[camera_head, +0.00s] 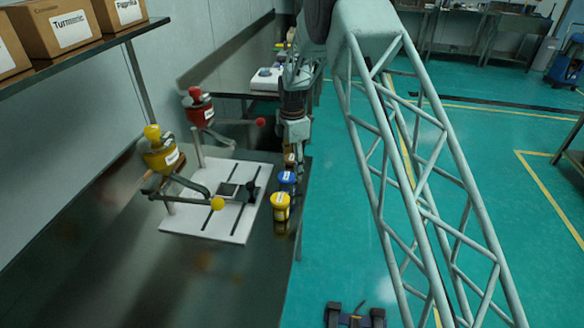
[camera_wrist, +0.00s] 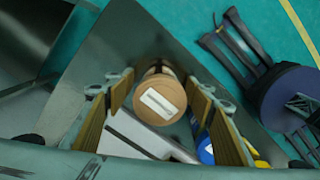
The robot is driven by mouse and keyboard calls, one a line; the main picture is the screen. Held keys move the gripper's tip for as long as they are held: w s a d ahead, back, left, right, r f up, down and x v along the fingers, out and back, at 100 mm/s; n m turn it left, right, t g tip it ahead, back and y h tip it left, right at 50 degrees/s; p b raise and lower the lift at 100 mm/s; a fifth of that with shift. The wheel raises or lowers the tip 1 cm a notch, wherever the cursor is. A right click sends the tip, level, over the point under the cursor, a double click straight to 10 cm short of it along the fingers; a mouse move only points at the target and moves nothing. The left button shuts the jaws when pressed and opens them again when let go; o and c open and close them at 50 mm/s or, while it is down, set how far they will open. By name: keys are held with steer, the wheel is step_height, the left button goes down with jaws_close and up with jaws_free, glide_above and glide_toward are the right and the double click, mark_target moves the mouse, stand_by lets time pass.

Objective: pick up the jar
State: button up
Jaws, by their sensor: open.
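A jar with a brown lid and a white label (camera_wrist: 162,100) stands between my gripper's fingers in the wrist view. In the head view its brown top (camera_head: 291,160) is mostly hidden behind my gripper (camera_head: 293,145). My gripper (camera_wrist: 159,82) is open, one finger on each side of the jar, with a visible gap on the left; contact on the right cannot be told. A blue jar (camera_head: 286,180) and a yellow jar (camera_head: 281,203) stand in a row in front of it. The blue jar (camera_wrist: 205,150) shows partly behind the right finger.
A white base plate (camera_head: 190,222) with a yellow device (camera_head: 163,155) and a red device (camera_head: 200,112) lies left of the jars on the metal table (camera_head: 200,285). A shelf (camera_head: 95,47) with boxes (camera_head: 60,25) hangs at upper left. The table's right edge is close to the jars.

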steer(key=shift+c, duration=0.7)
steer(key=c, duration=0.8)
steer(key=shift+r, duration=0.1)
steer(key=shift+r+p, duration=1.05)
steer(key=shift+r, duration=3.9)
